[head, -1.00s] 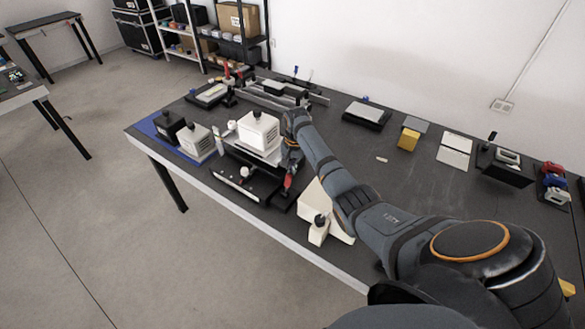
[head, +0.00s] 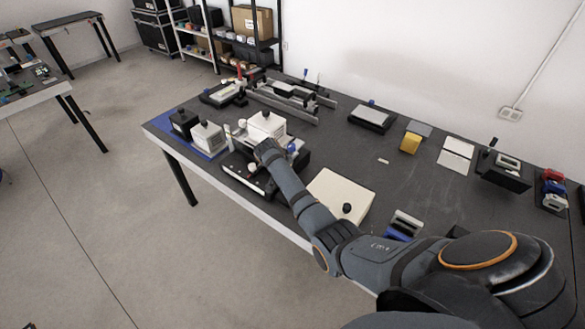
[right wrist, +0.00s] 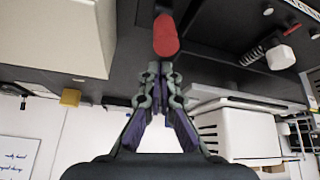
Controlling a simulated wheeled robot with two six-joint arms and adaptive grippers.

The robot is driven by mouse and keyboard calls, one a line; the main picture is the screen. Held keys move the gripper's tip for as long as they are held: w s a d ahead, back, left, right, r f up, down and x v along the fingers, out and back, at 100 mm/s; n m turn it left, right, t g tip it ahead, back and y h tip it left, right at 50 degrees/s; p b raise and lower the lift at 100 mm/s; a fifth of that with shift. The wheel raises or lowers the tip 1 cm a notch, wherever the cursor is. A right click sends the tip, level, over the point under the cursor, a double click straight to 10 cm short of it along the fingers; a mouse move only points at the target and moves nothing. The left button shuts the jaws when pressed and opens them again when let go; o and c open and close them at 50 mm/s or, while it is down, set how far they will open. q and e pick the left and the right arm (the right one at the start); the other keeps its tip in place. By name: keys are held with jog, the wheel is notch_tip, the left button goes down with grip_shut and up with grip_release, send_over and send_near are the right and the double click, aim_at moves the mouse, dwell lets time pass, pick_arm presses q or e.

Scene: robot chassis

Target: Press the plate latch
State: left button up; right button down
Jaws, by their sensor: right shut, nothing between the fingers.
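A red rounded grip (right wrist: 166,36), which may be the plate latch, shows in the right wrist view just beyond my right fingertips. My right gripper (right wrist: 160,76) is shut and empty, its fingertips together close to the red grip; I cannot tell whether they touch it. In the head view my right arm reaches to the front of the black fixture (head: 238,172), and its wrist hides the fingers and the red grip. A white box (head: 266,126) stands on the fixture; its vented side shows in the right wrist view (right wrist: 240,130). My left gripper is out of view.
A cream panel (head: 341,192) with a black knob lies right of the fixture. A grey block (head: 207,136) and a black block (head: 184,121) stand on a blue mat at the left. A white knob (right wrist: 282,57) is near the gripper. The table's middle right is mostly clear.

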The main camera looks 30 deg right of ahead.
jog(key=shift+a+f+h, duration=0.15)
jog(key=shift+a+h, duration=0.15)
jog(key=shift+a, duration=0.1)
jog(key=shift+s+a, duration=0.1)
jog(key=shift+a, duration=0.05)
jog(key=shift+s+a, duration=0.15)
jog(key=shift+a, duration=0.1)
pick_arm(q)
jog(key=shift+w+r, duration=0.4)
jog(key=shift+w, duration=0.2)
pick_arm(e)
jog(key=shift+s+f, duration=0.1)
